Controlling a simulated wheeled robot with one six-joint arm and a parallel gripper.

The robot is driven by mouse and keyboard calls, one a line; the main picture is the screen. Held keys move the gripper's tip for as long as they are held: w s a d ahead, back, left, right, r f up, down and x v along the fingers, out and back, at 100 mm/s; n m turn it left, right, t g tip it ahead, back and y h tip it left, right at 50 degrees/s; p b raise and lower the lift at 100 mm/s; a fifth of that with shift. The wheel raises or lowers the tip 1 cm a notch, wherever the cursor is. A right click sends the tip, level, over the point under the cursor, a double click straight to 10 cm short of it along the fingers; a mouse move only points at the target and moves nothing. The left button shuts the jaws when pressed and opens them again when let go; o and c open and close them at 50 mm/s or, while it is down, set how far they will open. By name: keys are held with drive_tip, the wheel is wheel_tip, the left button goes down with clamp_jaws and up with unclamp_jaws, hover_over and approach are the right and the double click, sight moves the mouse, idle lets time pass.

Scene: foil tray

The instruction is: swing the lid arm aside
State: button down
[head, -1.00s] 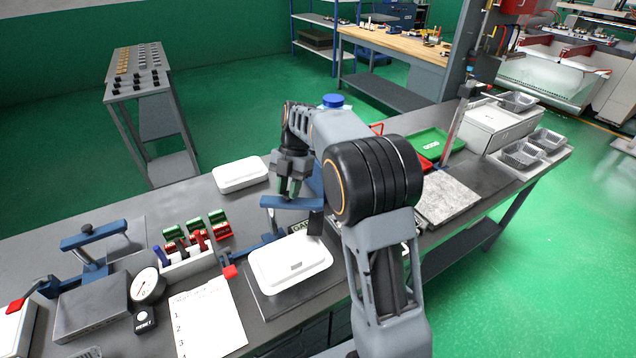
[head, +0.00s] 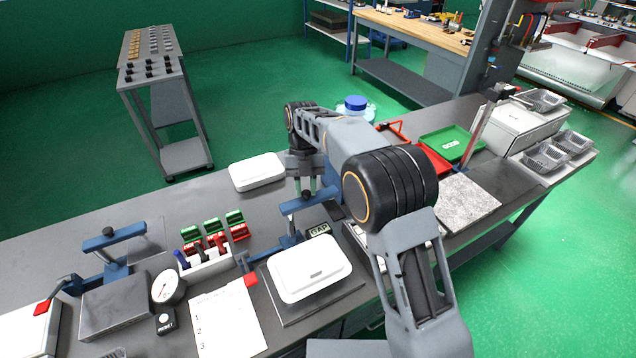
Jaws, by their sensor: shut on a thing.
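The lid arm (head: 308,202) is a blue bar on the bench fixture. It lies behind the white lidded tray (head: 310,266), with its right end partly hidden by my arm. My gripper (head: 306,191) points down with its fingers shut on the blue bar. The tray sits on a dark base plate (head: 336,296), and its white lid shows clear of the bar. A blue support (head: 289,240) stands below the bar, and a red-ended handle (head: 250,280) is at the tray's left.
A second blue-armed fixture (head: 112,236) and a dial gauge (head: 168,287) stand left. A white box (head: 257,171) lies behind. A jug with a blue cap (head: 356,104) is behind my arm.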

drive_tip(key=shift+a, duration=0.1)
idle(0.3)
drive_tip(key=c, duration=0.9)
unclamp_jaws()
drive_tip(key=shift+w, duration=0.1)
drive_tip(key=p+v, duration=0.4)
drive_tip(key=v, duration=0.9)
drive_tip(key=shift+r+p, duration=0.35)
drive_tip(key=shift+r, duration=0.1)
